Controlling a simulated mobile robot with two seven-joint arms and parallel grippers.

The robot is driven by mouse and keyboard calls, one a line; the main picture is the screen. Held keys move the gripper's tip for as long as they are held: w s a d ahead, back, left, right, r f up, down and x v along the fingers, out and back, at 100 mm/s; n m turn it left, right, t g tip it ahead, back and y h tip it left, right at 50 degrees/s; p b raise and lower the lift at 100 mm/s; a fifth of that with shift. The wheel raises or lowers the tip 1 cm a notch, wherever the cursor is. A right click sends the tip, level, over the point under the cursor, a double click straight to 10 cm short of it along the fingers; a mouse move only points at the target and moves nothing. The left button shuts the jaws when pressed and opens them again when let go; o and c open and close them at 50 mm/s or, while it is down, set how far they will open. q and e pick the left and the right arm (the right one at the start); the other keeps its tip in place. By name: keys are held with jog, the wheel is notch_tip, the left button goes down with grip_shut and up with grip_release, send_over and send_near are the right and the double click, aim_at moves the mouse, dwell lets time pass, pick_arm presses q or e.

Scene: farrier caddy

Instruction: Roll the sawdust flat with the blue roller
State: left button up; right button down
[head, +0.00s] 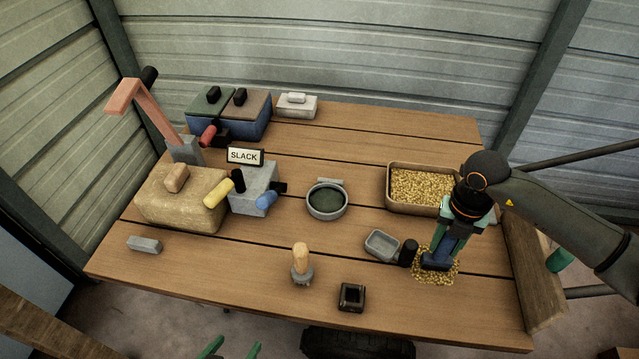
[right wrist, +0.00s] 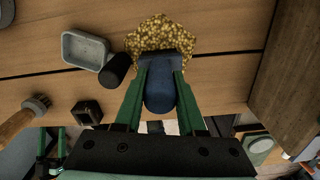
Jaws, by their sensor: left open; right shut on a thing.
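The sawdust (head: 447,278) is a patch of golden grains on the front right of the table, and it also shows in the right wrist view (right wrist: 160,32). My right gripper (head: 440,250) is shut on the blue roller (head: 436,262). In the right wrist view the roller's rounded blue handle (right wrist: 160,92) lies between the green fingers, and its dark bar sits at the near edge of the sawdust. Whether the bar touches the grains is unclear. My left gripper (head: 228,349) is open and empty at the bottom edge of the head view, away from the sawdust.
A grey scoop (head: 382,245) with a black handle lies just left of the sawdust. A tray of golden grains (head: 395,208) stands behind it. A brush (head: 301,268) and a small dark square holder (head: 351,297) are to the left. A wooden beam (head: 533,270) borders the right.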

jog(key=shift+w+d+f+b, duration=0.15)
jog(key=shift+w+b, duration=0.1)
jog(key=shift+w, duration=0.35)
jog(key=shift+w+d+r+b, duration=0.15)
jog(key=shift+w+b, duration=0.1)
jog(key=shift+w, duration=0.35)
jog(key=shift+f, duration=0.1)
jog(key=shift+w+d+b, duration=0.2)
jog(key=shift+w+b, duration=0.25)
jog(key=shift+w, duration=0.35)
jog(key=shift+w+d, duration=0.2)
jog(key=shift+w, duration=0.5)
jog(key=shift+s+a+p, duration=0.25)
jog(key=shift+s+p, duration=0.1)
jog(key=shift+s, duration=0.5)
jog(key=shift+s+a+f, duration=0.15)
jog(key=shift+s+a, duration=0.1)
jog(key=shift+s, duration=0.5)
jog(key=shift+s, duration=0.1)
